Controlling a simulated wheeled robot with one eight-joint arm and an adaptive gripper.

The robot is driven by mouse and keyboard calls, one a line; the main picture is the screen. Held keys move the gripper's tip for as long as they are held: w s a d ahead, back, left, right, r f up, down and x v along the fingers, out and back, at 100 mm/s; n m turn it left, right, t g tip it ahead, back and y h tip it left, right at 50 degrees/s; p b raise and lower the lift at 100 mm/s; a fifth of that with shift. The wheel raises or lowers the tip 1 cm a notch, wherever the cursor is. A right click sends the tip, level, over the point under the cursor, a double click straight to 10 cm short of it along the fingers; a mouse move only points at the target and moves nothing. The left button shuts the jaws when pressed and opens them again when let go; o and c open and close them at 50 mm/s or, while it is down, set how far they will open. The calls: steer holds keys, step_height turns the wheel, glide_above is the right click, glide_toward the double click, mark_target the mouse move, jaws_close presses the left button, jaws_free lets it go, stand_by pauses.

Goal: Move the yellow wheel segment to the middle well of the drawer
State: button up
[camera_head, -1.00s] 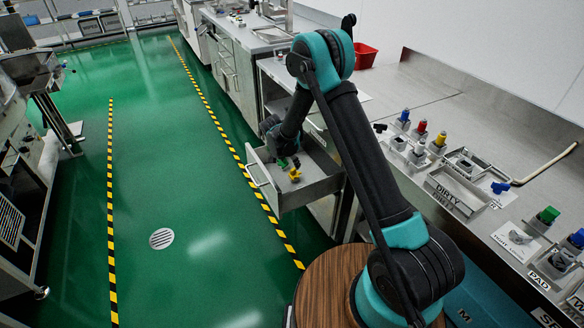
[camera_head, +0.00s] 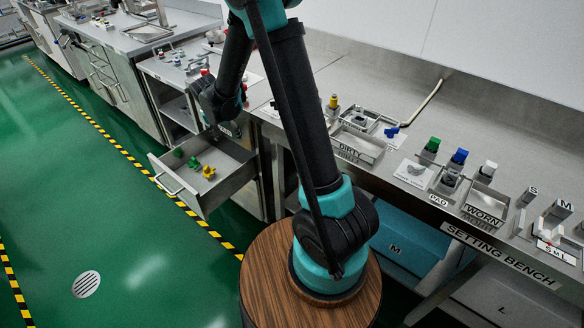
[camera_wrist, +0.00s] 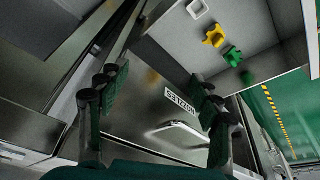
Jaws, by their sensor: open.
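The yellow wheel segment (camera_head: 209,172) lies inside the open drawer (camera_head: 232,181), beside a green piece (camera_head: 194,163). In the wrist view the yellow segment (camera_wrist: 214,37) sits between a white piece (camera_wrist: 197,9) and the green piece (camera_wrist: 232,57), in a slanting row. My gripper (camera_head: 211,128) is above the rear part of the drawer, apart from the yellow segment. In the wrist view my gripper (camera_wrist: 154,82) has its two fingers spread, with nothing between them. The well borders in the drawer cannot be made out.
The setting bench (camera_head: 410,115) beside my arm carries trays and coloured parts. Below the bench are blue bins (camera_head: 395,243). The green floor in front of the drawer is clear.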

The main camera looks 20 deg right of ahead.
steer(key=s+d+r+n+y, duration=0.15)
steer(key=s+d+r, duration=0.45)
steer(key=s+d, duration=0.7)
steer(key=s+d+f+n, duration=0.1)
steer(key=s+d+n, duration=0.2)
steer(key=s, duration=1.2)
steer(key=shift+d+t, duration=0.4)
steer(key=shift+d, duration=0.1)
steer(key=shift+w+f, duration=0.1)
